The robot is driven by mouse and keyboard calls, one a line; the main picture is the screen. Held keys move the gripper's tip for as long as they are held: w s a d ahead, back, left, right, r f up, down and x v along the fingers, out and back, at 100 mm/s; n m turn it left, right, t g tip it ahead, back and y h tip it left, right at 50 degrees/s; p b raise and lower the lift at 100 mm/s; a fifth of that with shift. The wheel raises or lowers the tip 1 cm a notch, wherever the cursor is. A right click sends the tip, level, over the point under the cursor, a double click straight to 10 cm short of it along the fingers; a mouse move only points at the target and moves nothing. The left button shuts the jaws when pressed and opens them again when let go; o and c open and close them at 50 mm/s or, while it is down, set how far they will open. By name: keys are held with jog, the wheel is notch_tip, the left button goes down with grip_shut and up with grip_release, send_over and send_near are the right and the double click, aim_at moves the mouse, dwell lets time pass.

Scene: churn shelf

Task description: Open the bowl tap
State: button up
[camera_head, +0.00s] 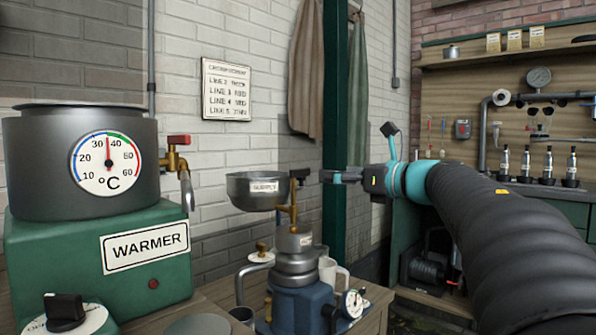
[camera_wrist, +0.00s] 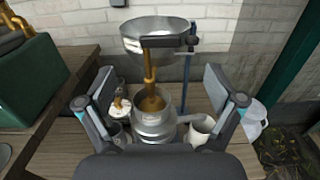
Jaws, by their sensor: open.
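The grey metal bowl labelled SUPPLY (camera_head: 258,190) stands above a blue machine, and it also shows at the top of the wrist view (camera_wrist: 152,27). A brass pipe (camera_wrist: 149,68) runs down from it in the wrist view. The tap's dark handle (camera_wrist: 168,41) lies crosswise at the bowl's near rim, and it shows at the bowl's right in the head view (camera_head: 299,173). My gripper (camera_head: 323,176) is just right of the handle there. In the wrist view my gripper (camera_wrist: 160,78) is open and empty, its fingers spread either side of the pipe. I cannot tell whether it touches anything.
The green WARMER (camera_head: 145,247) with a temperature dial and a red-handled tap stands at left. A blue base with a gauge (camera_head: 352,304) and a white mug (camera_wrist: 199,129) are below the bowl. A green post (camera_head: 335,120) rises behind my gripper.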

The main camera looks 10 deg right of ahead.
aim_at(302, 170)
jog(key=p+x, duration=0.1)
jog(key=x, duration=1)
jog(key=shift+w, duration=0.1)
jog(key=c, duration=1.2)
